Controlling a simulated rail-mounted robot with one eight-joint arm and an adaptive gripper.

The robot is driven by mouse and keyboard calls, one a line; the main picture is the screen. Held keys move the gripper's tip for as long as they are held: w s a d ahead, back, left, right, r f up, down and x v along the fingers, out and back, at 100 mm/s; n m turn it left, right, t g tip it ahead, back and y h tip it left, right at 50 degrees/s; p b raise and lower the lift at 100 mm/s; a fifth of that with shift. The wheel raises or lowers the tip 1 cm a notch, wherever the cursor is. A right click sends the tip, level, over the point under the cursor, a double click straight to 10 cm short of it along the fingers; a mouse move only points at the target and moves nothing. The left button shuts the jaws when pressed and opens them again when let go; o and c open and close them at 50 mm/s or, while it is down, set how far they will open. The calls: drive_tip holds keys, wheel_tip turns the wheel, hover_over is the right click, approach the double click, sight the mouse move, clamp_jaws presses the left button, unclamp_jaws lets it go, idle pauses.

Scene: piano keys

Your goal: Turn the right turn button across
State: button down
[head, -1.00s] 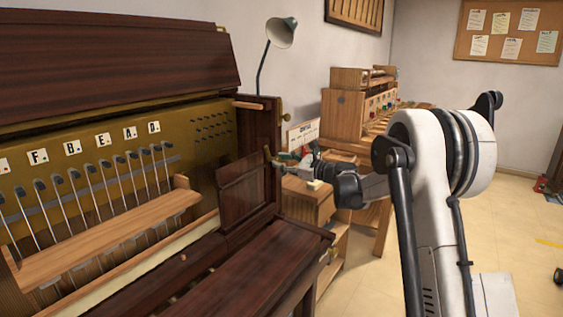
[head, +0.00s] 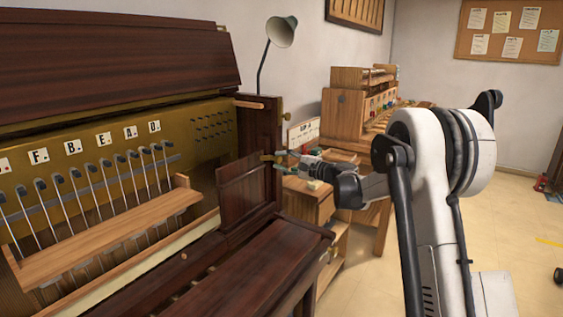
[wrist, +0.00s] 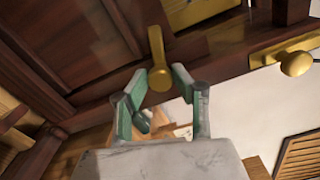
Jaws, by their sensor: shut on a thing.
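The right turn button is a brass lever with a round end (wrist: 158,50), at the right edge of a dark panelled wooden board (head: 243,187). In the head view the button (head: 267,157) lies roughly level, with its arm reaching left towards the board's upper right corner. My gripper (wrist: 160,80) has its green-padded fingers on both sides of the button's round end, shut on it. In the head view my gripper (head: 282,162) comes from the right and is small, so finger contact is hard to see there.
A brass knob on a plate (wrist: 297,63) sits near the button. The dark piano post (head: 258,135) stands beside it. A wooden bench with drawers (head: 310,200) is behind my gripper. Piano hammers and a wooden rail (head: 110,230) are left. Open floor lies at the right.

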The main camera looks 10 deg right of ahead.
drive_tip(key=shift+f+n, duration=0.1)
drive_tip(key=shift+n, duration=1.4)
drive_tip(key=c, duration=1.4)
unclamp_jaws()
drive_tip(key=shift+c, duration=0.2)
drive_tip(key=shift+d, duration=0.1)
drive_tip(key=v, duration=1.2)
